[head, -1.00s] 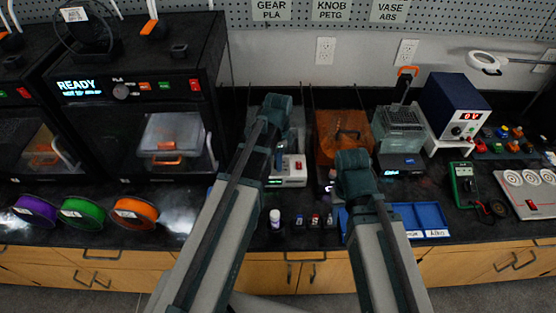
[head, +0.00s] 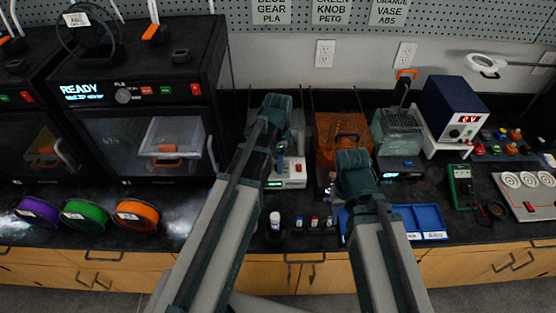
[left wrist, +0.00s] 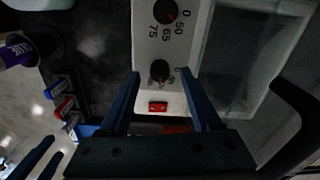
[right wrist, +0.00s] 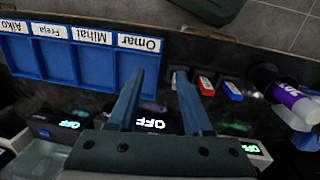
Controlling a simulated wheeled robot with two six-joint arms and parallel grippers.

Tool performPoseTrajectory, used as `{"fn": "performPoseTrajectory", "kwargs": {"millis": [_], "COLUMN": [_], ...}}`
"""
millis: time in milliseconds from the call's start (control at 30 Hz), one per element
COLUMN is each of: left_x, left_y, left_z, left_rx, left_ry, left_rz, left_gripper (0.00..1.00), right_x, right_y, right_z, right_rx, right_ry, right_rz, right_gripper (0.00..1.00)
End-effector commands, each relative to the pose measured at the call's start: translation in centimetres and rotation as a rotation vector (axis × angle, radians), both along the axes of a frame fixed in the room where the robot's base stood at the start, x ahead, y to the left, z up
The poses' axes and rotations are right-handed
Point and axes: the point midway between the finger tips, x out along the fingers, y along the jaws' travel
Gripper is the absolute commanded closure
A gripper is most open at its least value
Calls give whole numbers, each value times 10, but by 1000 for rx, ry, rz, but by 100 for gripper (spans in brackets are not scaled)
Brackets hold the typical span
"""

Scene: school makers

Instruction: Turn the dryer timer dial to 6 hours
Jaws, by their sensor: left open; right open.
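The dryer is a white-fronted box (head: 290,183) on the bench. In the left wrist view its panel (left wrist: 147,42) carries an upper black dial (left wrist: 164,11) marked 0, 50, 65, 75, a smaller lower black dial (left wrist: 159,70) and a red switch (left wrist: 158,106). The lower dial's markings are too small to read surely. My left gripper (left wrist: 161,74) is open, its fingertips on either side of the lower dial; contact cannot be told. My right gripper (right wrist: 158,82) is open and empty over the bench, between the blue tray and small coloured sticks.
A blue tray (right wrist: 57,66) with name labels lies near the bench front. Several small sticks (right wrist: 206,86) and a purple-and-white bottle (right wrist: 297,102) are close by. An orange-brown box (head: 335,128) and a bench power supply (head: 455,105) stand right of the dryer; a printer (head: 150,65) stands left.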

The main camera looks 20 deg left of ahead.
Motion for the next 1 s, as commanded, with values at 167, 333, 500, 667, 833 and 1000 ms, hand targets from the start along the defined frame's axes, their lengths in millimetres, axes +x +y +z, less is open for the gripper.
{"fn": "performPoseTrajectory", "kwargs": {"millis": [167,333,500,667,833,1000], "left_x": [0,0,0,0,0,0], "left_y": [0,0,0,0,0,0], "left_z": [29,56,82,107,123,126], "left_rx": [0,0,0,0,0,0], "left_ry": [0,0,0,0,0,0], "left_rz": [0,0,0,0,0,0], "left_gripper": [35,35,35,35,35,35], "right_x": [0,0,0,0,0,0], "right_y": [0,0,0,0,0,0], "right_z": [29,56,82,107,123,126], "right_rx": [0,0,0,0,0,0], "right_ry": [0,0,0,0,0,0], "right_rz": [0,0,0,1,2,2], "right_gripper": [50,50,50,50,50,50]}}
